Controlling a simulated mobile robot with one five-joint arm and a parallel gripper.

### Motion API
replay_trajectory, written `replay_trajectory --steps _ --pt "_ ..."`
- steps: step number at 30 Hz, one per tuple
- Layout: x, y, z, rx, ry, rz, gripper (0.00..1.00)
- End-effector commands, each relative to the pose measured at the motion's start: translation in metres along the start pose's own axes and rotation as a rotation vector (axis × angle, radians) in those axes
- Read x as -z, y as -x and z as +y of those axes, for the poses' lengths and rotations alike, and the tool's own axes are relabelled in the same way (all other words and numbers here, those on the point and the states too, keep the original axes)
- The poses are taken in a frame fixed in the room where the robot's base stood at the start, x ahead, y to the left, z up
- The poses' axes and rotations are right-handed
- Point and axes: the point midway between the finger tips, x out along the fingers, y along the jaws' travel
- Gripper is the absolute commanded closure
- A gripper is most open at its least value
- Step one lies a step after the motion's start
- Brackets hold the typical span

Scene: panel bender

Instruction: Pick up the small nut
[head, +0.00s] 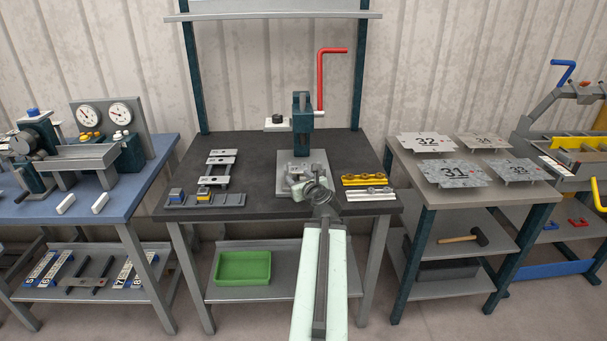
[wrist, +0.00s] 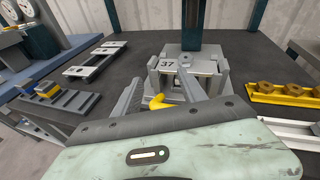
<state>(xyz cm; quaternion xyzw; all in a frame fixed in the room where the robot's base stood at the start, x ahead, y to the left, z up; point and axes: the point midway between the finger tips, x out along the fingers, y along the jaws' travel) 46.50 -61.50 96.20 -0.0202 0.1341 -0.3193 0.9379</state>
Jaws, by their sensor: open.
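I cannot tell which piece is the small nut. Brass-coloured nuts (wrist: 292,89) sit on the yellow rack (wrist: 280,100) at the right of the dark bench in the wrist view. The yellow rack also shows in the head view (head: 364,181). A silver rack (head: 370,194) with small pieces lies in front of it; their shapes are too small to make out. My gripper (head: 312,188) is open in front of the press, left of both racks. In the wrist view its fingers (wrist: 160,80) are spread, and nothing is visibly held. A small yellow piece (wrist: 157,102) shows between them.
The press (head: 302,130) with a red lever (head: 321,78) stands behind my gripper. A grey slotted rack (head: 232,200) with small blocks and a row of plates (head: 219,162) lie at the left. A green bin (head: 242,268) is on the lower shelf.

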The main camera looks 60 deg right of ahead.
Motion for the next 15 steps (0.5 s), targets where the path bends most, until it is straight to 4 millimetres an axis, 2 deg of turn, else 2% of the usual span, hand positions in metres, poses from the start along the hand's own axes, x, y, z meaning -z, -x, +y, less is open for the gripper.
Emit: replay_trajectory --steps 1,4,8,15 --pt "0.003 0.005 -0.022 0.042 -0.066 -0.015 0.51" --pt "0.002 0.011 -0.043 0.084 -0.142 -0.035 0.51" --pt "0.001 0.009 -0.045 0.089 -0.154 -0.038 0.51" --pt "0.001 -0.016 -0.046 0.087 -0.149 -0.037 0.51"
